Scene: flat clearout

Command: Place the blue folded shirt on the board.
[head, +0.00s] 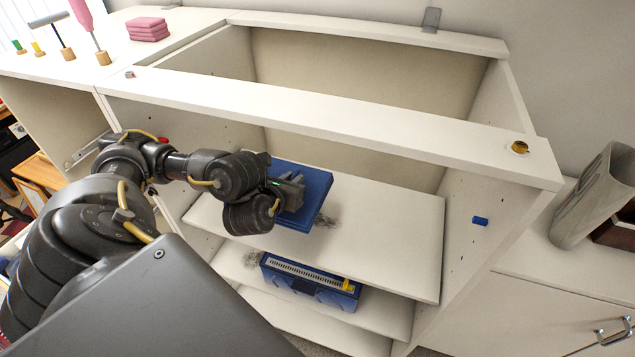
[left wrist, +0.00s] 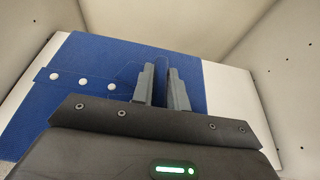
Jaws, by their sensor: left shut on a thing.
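The blue folded shirt (head: 308,188) is inside the open cabinet, over the upper shelf board (head: 385,235). In the left wrist view the shirt (left wrist: 95,75) shows a row of white buttons, with pale board (left wrist: 228,95) to its right. My left gripper (head: 290,192) is shut on the shirt; its fingers (left wrist: 160,85) also show in the wrist view, close together over the cloth. I cannot tell whether the shirt touches the board or hangs just above it. My right gripper is not in view.
A blue box-like thing (head: 310,282) sits on the shelf below. A pink folded stack (head: 148,29) lies on the top at left. The upper board's right part is clear.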

